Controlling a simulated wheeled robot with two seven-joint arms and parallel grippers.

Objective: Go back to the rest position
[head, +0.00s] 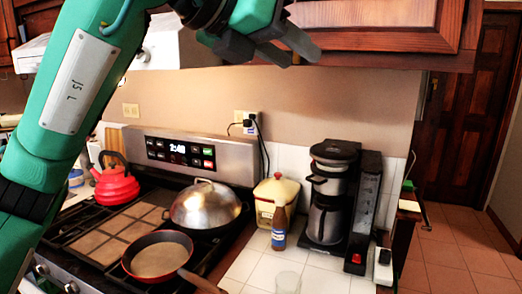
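My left arm comes in from the left, and its green and grey links cross the upper left of the head view. My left gripper (302,59) is raised high, in front of the lower edge of the wooden upper cabinet (390,38). Its dark fingers point to the right and slightly down, with a small gap between the tips and nothing visible in them. My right gripper is not in view.
Below is a stove (110,222) with a red kettle (116,185), a red pan (160,258) and a domed lid (205,204). Open floor (455,245) lies at right.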

